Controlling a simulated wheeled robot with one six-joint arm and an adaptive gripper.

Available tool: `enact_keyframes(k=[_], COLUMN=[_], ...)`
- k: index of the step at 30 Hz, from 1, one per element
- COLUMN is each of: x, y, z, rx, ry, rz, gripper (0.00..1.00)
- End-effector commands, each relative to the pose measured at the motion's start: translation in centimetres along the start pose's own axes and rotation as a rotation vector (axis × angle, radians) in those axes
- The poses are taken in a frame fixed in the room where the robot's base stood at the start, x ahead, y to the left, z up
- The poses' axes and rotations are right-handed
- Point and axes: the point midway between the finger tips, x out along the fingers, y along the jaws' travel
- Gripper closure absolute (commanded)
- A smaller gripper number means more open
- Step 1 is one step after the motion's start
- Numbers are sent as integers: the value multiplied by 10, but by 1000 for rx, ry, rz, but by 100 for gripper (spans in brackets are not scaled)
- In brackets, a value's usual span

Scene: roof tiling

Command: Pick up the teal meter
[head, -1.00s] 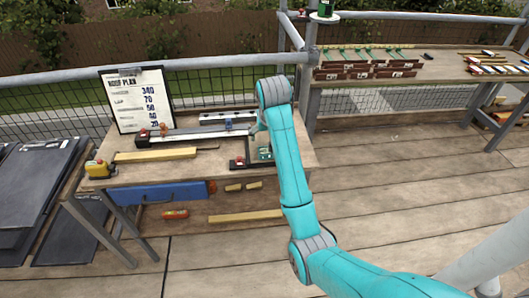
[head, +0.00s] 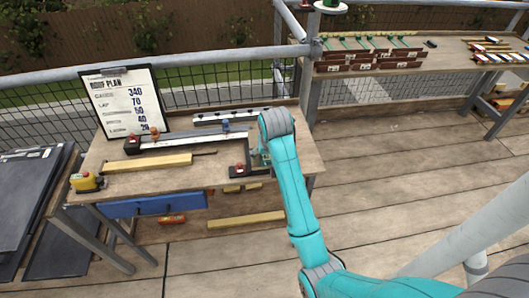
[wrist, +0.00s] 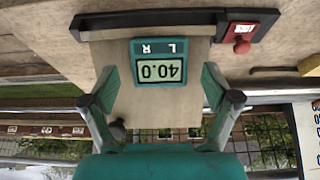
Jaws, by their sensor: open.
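The teal meter (wrist: 159,50) lies on the wooden workbench with its screen reading 40.0, upside down in the wrist view. My gripper (wrist: 159,82) is open, one teal finger to each side of the meter's near end. I see gaps between the fingers and the meter, and cannot tell the height above it.
A black bar (wrist: 150,22) with a red-knobbed block (wrist: 241,38) lies just beyond the meter. The bench (head: 115,185) also holds a clipboard (head: 126,100), a timber strip (head: 147,163) and a yellow tool (head: 85,181).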

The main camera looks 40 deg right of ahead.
Motion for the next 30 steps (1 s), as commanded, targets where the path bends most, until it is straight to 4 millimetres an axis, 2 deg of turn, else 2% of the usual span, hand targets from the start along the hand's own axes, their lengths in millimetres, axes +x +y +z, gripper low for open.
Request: enact_keyframes(k=[9,11,17,18,19,20,30], x=[3,3,3,3,3,3,-1], y=[1,1,1,1,1,1,0], z=[4,4,4,4,4,4,-1], rx=[0,0,0,0,0,0,0], ry=[2,2,1,1,1,1,2], rz=[0,0,0,0,0,0,0], gripper=[12,25,75,80,80,86,86])
